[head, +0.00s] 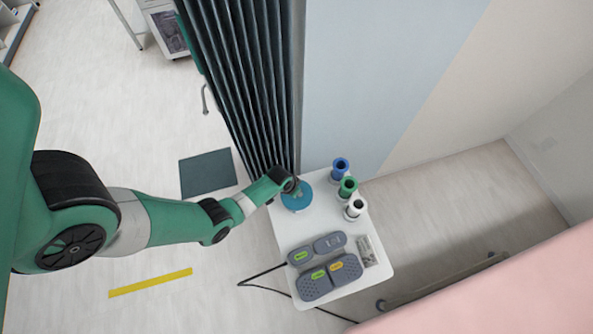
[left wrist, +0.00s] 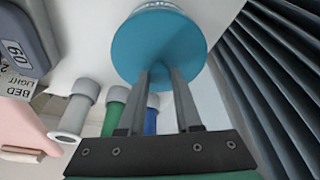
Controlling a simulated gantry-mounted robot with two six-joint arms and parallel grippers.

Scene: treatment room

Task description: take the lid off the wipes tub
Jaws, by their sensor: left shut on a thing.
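The wipes tub's round teal lid (head: 295,199) is at the left back part of the white table. In the left wrist view the lid (left wrist: 150,38) faces the camera, with a sliver of the white, lettered tub (left wrist: 155,4) past its top edge. My left gripper (head: 292,188) is over the lid, coming in from the left. In the left wrist view its two fingers (left wrist: 160,76) reach the middle of the lid and are shut on it; the grip on the lid's top is partly hidden. Whether the lid touches the tub cannot be told. My right gripper is not in view.
Blue (head: 341,168), green (head: 348,187) and white (head: 355,207) spool-like objects stand right of the lid. Grey labelled pedals or controllers (head: 330,277) lie at the table's (head: 383,272) front. A dark pleated curtain (head: 245,80) hangs close behind on the left.

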